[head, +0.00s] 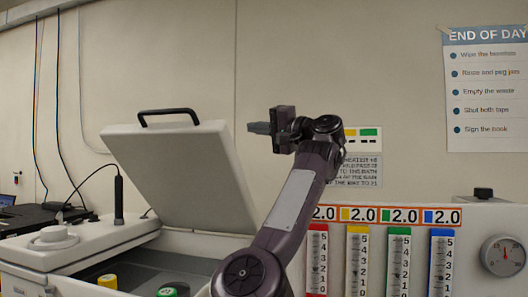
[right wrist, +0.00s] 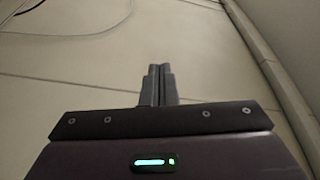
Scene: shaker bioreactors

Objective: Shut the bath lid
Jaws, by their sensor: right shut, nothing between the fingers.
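The bath lid (head: 180,170) is a pale grey panel standing open, tilted up at the back of the bath. A black handle (head: 168,112) sits on its upper edge. The bath (head: 200,245) below is open, with its dark inside partly showing. My right gripper (head: 256,128) is shut and empty, in the air just right of the lid's upper right edge and apart from it. Its fingers point left. In the right wrist view my right gripper (right wrist: 159,82) shows its fingers together against a pale surface. My right forearm hides part of the bath's right side. My left gripper is not in view.
Yellow-capped (head: 107,281) and green-capped (head: 166,292) jars stand in the bath. A control housing (head: 60,240) with a knob and black probe is at left. A panel of coloured gauges (head: 357,260) and a dial (head: 503,256) are at right. The wall is behind.

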